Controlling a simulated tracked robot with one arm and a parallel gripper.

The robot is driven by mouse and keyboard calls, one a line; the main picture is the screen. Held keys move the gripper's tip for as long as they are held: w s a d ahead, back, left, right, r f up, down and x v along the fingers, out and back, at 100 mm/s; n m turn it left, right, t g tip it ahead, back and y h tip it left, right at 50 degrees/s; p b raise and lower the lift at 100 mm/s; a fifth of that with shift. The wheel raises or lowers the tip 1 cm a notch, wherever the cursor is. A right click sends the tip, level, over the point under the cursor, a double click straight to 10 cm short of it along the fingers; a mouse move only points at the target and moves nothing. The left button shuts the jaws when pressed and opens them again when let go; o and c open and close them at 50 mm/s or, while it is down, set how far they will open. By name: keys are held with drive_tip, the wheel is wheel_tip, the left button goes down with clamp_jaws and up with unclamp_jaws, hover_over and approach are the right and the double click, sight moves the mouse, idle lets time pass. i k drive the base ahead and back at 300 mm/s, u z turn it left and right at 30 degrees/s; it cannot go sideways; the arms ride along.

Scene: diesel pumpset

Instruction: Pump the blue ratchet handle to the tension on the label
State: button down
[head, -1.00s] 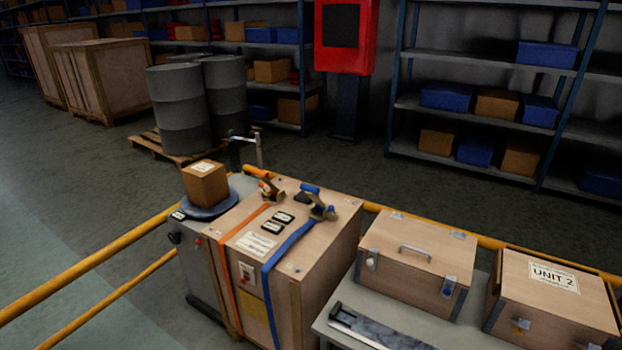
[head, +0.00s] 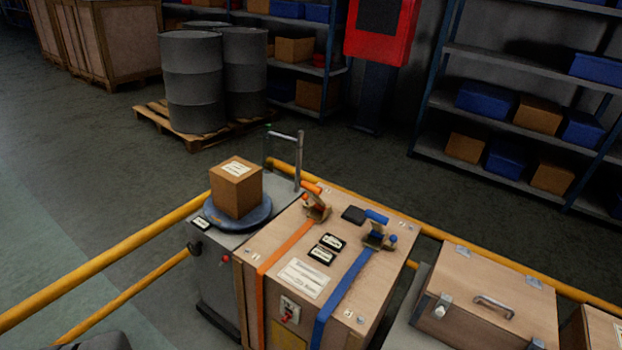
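The blue ratchet handle (head: 377,216) sits on top of a large wooden crate (head: 270,237), toward its right side. Its brass-coloured ratchet (head: 378,238) joins a blue strap (head: 340,295) that runs over the crate's front edge and down. An orange ratchet handle (head: 311,188) with an orange strap (head: 284,252) is to the left. My gripper is not in view.
A grey stand (head: 212,262) with a round blue plate and a cardboard box (head: 236,187) adjoins the crate on the left. A latched wooden case (head: 490,300) is at the right. Yellow rails (head: 120,260) run behind and to the left. Drums (head: 193,80) and shelves stand beyond open floor.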

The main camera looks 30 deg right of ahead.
sight(376, 220)
drive_tip(key=i, duration=1.25)
drive_tip(key=z, duration=0.95)
drive_tip(key=i, duration=0.65)
drive_tip(key=z, duration=0.45)
drive_tip(key=k, duration=0.9)
drive_tip(key=z, duration=0.2)
drive_tip(key=i, duration=0.85)
drive_tip(key=u, duration=0.1)
